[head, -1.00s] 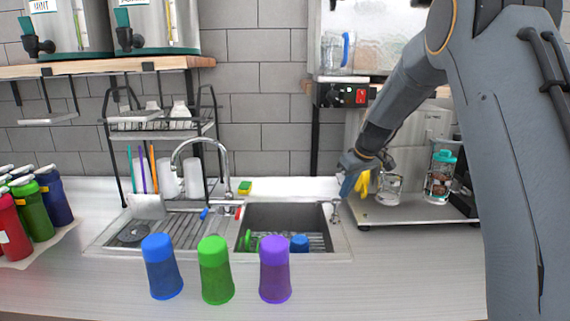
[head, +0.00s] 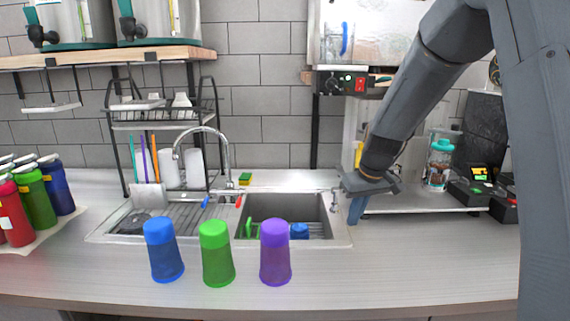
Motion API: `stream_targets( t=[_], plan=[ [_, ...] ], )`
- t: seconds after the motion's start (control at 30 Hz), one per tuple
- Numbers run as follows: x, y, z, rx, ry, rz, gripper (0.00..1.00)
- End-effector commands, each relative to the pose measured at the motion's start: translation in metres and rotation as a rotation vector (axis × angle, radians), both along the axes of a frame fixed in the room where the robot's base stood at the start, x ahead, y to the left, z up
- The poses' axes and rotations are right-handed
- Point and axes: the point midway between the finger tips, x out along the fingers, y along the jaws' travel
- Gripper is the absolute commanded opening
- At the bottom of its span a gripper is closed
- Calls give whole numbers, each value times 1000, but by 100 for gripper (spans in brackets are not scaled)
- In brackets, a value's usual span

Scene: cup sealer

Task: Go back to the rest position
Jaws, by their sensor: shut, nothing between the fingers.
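My gripper (head: 357,212) is in the head view, right of the sink. It points down with its blue fingers together, and nothing shows between them. It hangs over the counter at the sink's right edge, in front of the right-hand shelf. My dark grey arm reaches down to it from the upper right.
Blue (head: 163,250), green (head: 216,253) and purple (head: 275,252) cups stand on the counter before the sink (head: 341,238). A faucet (head: 227,165) rises behind it. A clear jar with a teal lid (head: 438,165) stands right of my gripper. The front right counter is clear.

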Motion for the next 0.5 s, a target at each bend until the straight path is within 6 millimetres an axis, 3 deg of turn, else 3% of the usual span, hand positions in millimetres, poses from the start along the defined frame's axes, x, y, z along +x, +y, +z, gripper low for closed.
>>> stream_targets(
  t=[0.3, 0.4, 0.5],
  plan=[
    [-164, 1, -76, -37, 106, -215, 0],
    [-206, 0, -94, -45, 129, -267, 0],
    [-233, -1, -105, -50, 140, -299, 0]
  ],
)
